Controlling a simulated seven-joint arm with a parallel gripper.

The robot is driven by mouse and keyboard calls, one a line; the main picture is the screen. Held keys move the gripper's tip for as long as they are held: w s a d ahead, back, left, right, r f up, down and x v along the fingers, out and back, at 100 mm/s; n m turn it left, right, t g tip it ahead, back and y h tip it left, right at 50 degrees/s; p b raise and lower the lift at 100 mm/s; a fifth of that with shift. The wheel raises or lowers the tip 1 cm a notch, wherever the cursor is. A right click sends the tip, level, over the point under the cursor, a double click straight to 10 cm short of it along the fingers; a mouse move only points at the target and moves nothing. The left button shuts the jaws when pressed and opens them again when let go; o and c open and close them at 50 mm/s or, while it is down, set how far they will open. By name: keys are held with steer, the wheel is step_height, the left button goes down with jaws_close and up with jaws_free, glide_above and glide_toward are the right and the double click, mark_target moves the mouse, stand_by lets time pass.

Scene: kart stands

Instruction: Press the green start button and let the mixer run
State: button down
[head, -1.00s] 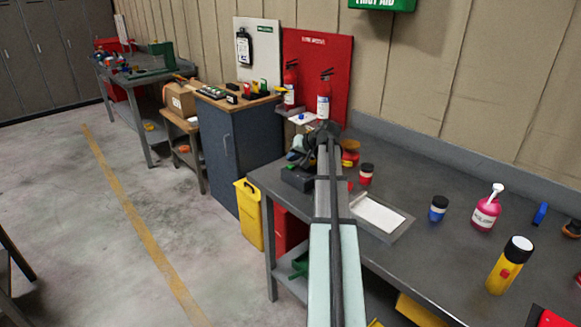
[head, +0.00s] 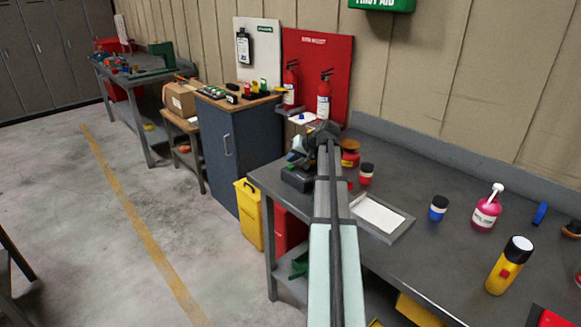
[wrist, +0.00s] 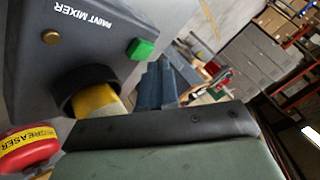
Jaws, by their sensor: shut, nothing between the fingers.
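The paint mixer (wrist: 95,25) is a dark grey housing with "PAINT MIXER" lettering, upside down at the upper left of the wrist view. Its square green start button (wrist: 141,49) is on the housing's right part, beside a round brass-coloured knob (wrist: 51,37). A black ring (wrist: 75,88) below holds something yellow (wrist: 97,103). My gripper (wrist: 158,72) is shut and empty, its fingers close to the green button; I cannot tell whether they touch it. In the head view the mixer (head: 297,180) stands at the bench's left end, partly hidden by my arm.
A red degreaser container (wrist: 28,148) is close by at the wrist view's lower left. On the bench (head: 450,260) are a tray (head: 402,232), a blue jar (head: 438,208), a pink bottle (head: 486,208) and a yellow flashlight (head: 508,268). Fire extinguishers (head: 323,100) stand behind.

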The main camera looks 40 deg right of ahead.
mark_target(293, 166)
steer(key=shift+s+a+f, duration=0.1)
steer(key=shift+f, duration=0.65)
stand_by(0.4)
steer(key=shift+f, duration=0.1)
steer(key=shift+r, duration=1.05)
steer(key=shift+r, duration=0.1)
steer(key=shift+r, duration=2.45)
steer(key=shift+f, duration=0.1)
